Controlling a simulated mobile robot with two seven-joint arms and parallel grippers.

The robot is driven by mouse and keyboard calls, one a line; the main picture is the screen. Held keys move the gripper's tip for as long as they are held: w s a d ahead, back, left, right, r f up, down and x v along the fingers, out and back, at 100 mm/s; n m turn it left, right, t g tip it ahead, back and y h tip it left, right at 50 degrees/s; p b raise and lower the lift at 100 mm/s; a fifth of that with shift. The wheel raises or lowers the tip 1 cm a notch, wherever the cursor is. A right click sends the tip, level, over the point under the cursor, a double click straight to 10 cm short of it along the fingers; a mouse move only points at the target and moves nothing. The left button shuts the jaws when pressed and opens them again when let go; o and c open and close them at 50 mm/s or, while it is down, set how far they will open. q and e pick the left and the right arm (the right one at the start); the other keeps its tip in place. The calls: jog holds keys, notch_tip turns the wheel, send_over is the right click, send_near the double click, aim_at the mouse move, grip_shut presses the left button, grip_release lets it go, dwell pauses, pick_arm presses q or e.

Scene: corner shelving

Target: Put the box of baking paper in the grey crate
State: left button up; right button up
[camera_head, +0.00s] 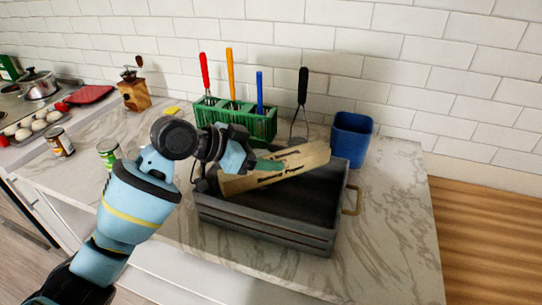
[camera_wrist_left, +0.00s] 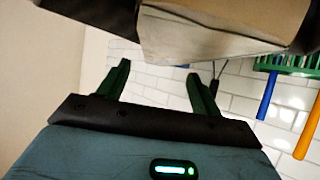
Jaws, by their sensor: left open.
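The box of baking paper (camera_head: 290,165) is long, tan and brown with dark print. In the head view it lies slanted across the grey crate (camera_head: 265,231), its right end higher, over the crate's opening. I cannot tell how much of it rests on the crate's rim or inside. My left gripper (camera_head: 262,163) is at the box's back left side and partly hidden by it. In the left wrist view its two dark green fingers (camera_wrist_left: 158,76) are apart with nothing between them, and the box (camera_wrist_left: 215,30) is just past the fingertips. My right gripper does not show.
A green caddy (camera_head: 240,121) with colourful-handled utensils stands behind the crate, beside a black-handled whisk (camera_head: 303,88). A blue container (camera_head: 351,138) stands at the back right. Cans (camera_head: 108,152), a wooden grinder (camera_head: 133,93) and a stove are left. The marble counter right of the crate is clear.

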pick_arm(q)
jog(key=v, duration=0.9)
jog(key=shift+s+a+r, duration=0.1)
jog(key=shift+s+a, duration=0.1)
jog(key=shift+a, duration=0.1)
